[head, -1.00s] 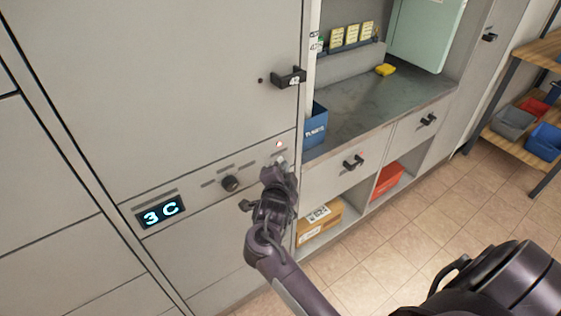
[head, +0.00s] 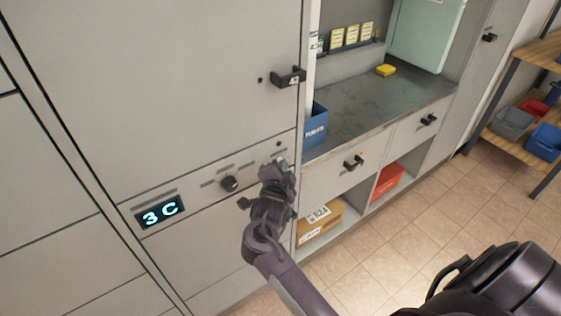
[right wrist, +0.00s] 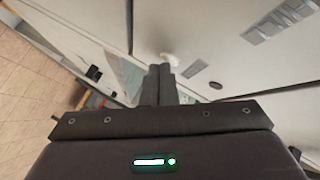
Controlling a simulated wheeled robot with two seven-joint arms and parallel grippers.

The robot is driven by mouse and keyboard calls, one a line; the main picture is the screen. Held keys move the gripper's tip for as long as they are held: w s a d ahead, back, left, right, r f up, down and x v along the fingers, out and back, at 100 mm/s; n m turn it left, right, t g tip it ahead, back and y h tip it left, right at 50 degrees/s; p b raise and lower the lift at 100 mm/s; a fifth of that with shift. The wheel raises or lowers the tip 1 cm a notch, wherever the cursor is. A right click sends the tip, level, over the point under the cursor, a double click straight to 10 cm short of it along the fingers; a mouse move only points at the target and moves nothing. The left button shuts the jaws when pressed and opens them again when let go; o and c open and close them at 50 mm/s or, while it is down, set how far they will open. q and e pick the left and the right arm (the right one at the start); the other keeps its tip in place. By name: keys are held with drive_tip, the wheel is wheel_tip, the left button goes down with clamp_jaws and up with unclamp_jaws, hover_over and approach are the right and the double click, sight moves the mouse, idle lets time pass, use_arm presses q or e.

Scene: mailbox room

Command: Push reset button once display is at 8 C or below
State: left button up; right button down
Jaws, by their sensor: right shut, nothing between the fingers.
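The display (head: 160,211) on the grey cabinet front reads 3 C. A small round indicator (head: 279,143) above my right gripper looks dark. My right gripper (head: 280,166) is shut and empty, its fingertips close to the panel just below that indicator. A pale round piece (right wrist: 170,60), probably the reset button, shows just beyond the fingertips in the right wrist view. The fingers partly hide it, and I cannot tell whether they touch it. My left gripper is not in view.
A door handle (head: 289,77) juts out above the panel. To the right are a counter (head: 375,110) with a blue bin (head: 314,127), drawers with dark handles, and a cardboard box (head: 318,224) in a lower cubby. The tiled floor (head: 440,215) is clear.

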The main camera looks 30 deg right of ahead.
drive_tip(key=shift+s, duration=0.1)
drive_tip(key=shift+s+p, duration=0.4)
drive_tip(key=shift+s, duration=0.3)
drive_tip(key=s, duration=0.1)
drive_tip(key=s+p, duration=0.1)
drive_tip(key=s, duration=0.1)
drive_tip(key=s+p, duration=0.1)
drive_tip(key=s, duration=0.1)
drive_tip(key=shift+d, duration=0.25)
idle(1.0)
